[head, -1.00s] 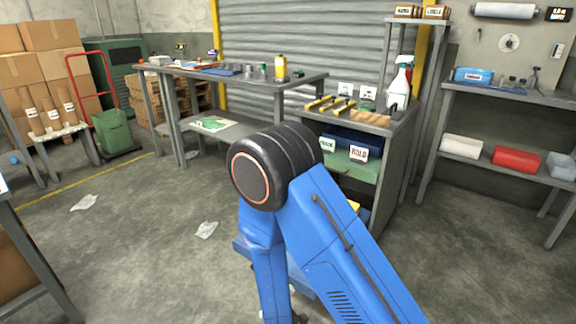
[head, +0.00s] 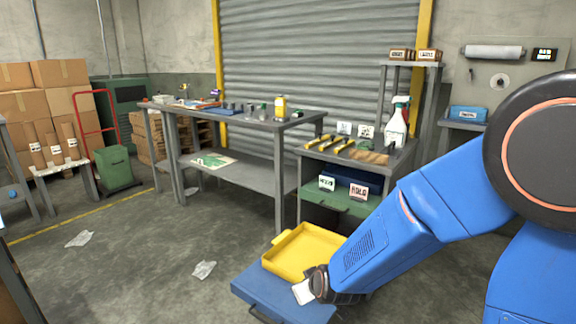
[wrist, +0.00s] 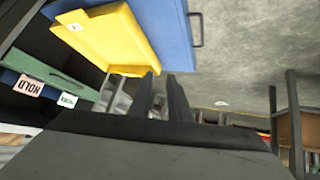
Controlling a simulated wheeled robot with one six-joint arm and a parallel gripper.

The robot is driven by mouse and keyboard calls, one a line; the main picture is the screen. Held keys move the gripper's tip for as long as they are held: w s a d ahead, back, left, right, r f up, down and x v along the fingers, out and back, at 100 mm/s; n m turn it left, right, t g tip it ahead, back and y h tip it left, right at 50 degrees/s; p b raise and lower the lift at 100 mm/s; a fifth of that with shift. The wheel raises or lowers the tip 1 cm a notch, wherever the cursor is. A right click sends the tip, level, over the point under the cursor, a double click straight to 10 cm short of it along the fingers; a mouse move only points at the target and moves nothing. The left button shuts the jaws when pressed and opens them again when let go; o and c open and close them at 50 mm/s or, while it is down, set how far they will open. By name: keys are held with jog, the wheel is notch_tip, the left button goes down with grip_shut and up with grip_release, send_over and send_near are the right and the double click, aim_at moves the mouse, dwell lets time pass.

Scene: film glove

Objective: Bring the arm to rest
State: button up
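My gripper (head: 318,288) is low in the head view, over the near side of a pulled-out blue drawer (head: 262,294) and beside a yellow tray (head: 300,252). In the wrist view my two dark fingers (wrist: 161,82) stand parallel with a gap between them, and nothing shows held in it. The yellow tray (wrist: 112,38) and blue drawer (wrist: 172,22) lie beyond the fingertips there. The tray looks empty. A white patch (head: 302,293) shows by the gripper; I cannot tell what it belongs to. My blue arm fills the lower right of the head view.
A green drawer (head: 335,197) with a HOLD card (head: 359,190) is under the bench behind the arm. Open floor with paper scraps (head: 204,270) lies left.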

jog(key=s+d+r+m+g, duration=0.2)
jog(key=s+d+r+m, duration=0.1)
jog(key=s+d+r, duration=0.8)
jog(key=s+d+r+m+g+h, duration=0.1)
jog(key=s+d+r, duration=0.2)
jog(key=s+d, duration=0.3)
jog(key=s+d+r+m+h, duration=0.2)
jog(key=s+d, duration=0.5)
jog(key=s, duration=0.4)
jog(key=shift+s+d+r+g, duration=0.2)
jog(key=shift+r+g, duration=0.2)
jog(key=shift+r, duration=0.15)
jog(key=shift+a, duration=0.1)
